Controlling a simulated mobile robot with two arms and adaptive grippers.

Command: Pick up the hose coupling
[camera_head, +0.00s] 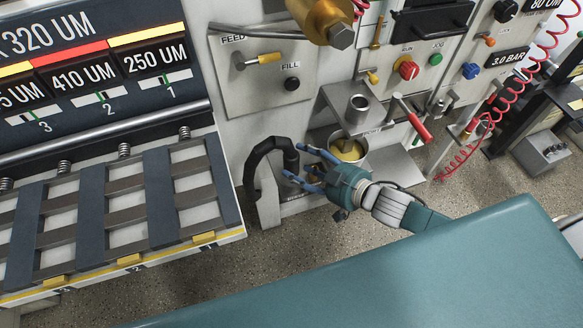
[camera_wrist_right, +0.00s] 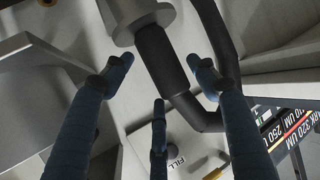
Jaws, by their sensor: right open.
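The hose coupling (camera_wrist_right: 140,18) shows in the right wrist view as a grey metal collar at the end of a black hose with a thick black sleeve (camera_wrist_right: 161,58). In the head view the sleeve (camera_head: 290,153) hangs from the arched black hose (camera_head: 254,163); the collar below is hard to make out behind my fingers. My right gripper (camera_head: 299,168) has its blue fingers spread beside the hose end. In the wrist view the fingers (camera_wrist_right: 160,80) stand apart on either side of the sleeve, with no clear contact. My left gripper is not in view.
A metal cup (camera_head: 358,108) stands on a shelf above a pot of yellow material (camera_head: 348,148). A red-handled lever (camera_head: 418,127) is right of it. The slatted rack (camera_head: 110,215) is at left. A teal surface (camera_head: 400,280) fills the foreground.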

